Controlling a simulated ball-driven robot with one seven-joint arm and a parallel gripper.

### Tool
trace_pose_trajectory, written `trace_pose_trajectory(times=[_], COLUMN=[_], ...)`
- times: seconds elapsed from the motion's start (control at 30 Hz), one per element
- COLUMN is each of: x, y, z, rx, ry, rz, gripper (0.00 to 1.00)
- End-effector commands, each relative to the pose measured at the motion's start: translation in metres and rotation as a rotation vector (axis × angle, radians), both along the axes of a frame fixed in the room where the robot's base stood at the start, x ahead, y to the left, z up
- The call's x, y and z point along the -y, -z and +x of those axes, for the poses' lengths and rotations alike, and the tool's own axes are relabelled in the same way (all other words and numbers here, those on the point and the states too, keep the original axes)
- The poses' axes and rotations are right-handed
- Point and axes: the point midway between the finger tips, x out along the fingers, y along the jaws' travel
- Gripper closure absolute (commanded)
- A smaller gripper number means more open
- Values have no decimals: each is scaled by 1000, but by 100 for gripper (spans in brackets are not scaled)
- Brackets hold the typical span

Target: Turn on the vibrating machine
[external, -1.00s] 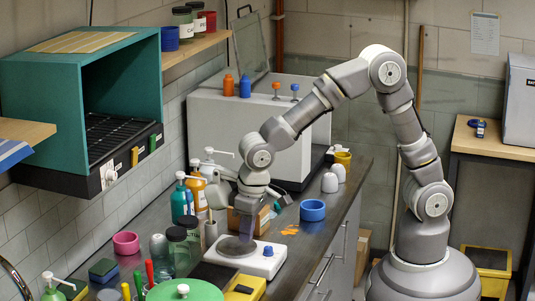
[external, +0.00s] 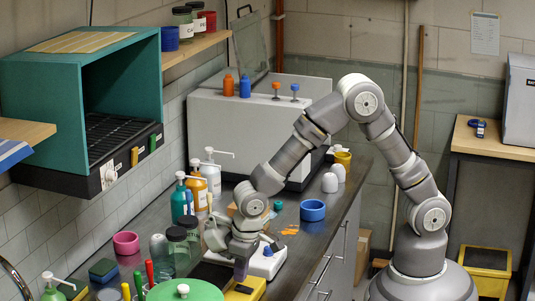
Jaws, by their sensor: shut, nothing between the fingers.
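A low white machine (external: 266,265) with a blue knob (external: 268,251) on its right end sits on the dark bench; I take it to be the vibrating machine. Its dark round plate is now hidden behind my gripper and wrist. My gripper (external: 240,274) is shut and empty, pointing down at the machine's near side, close to a yellow and black box (external: 247,287). The knob is just right of my wrist and looks apart from it. Whether the fingertips touch anything cannot be told.
Bottles and jars (external: 177,246) crowd the bench left of my gripper. A green round lid (external: 185,291) is at the front. Bare bench shows right of the machine, near the edge.

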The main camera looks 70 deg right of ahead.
Motion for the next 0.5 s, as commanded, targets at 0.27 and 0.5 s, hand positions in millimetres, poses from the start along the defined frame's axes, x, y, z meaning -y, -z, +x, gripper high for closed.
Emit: trace_pose_trajectory(times=[0.27,0.5], x=[0,0], y=[18,18], z=[3,3], rx=[1,1], ry=[0,0], rz=[0,1], gripper=[100,100])
